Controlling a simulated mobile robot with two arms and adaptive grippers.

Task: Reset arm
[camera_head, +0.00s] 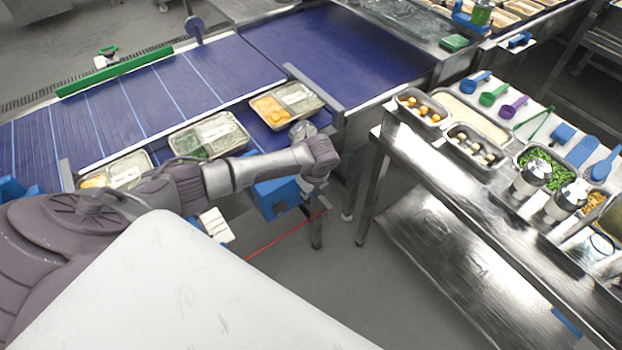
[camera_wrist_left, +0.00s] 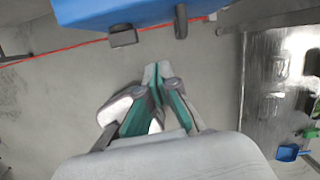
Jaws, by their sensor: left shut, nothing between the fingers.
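My left arm comes in from the left in the head view and reaches past the front edge of the conveyor. Its wrist end hangs over the gap between the conveyor and the steel table. In the left wrist view my left gripper (camera_wrist_left: 158,72) has its fingertips together and empty, over bare grey floor. In the head view the fingers are hard to make out. My right gripper shows in neither view.
Filled trays (camera_head: 287,105) and (camera_head: 209,137) lie along the blue conveyor (camera_head: 165,95). The steel table (camera_head: 415,143) at right holds food pans, shakers and coloured scoops. A blue box (camera_head: 276,198) is below my wrist. It also shows in the wrist view (camera_wrist_left: 215,12).

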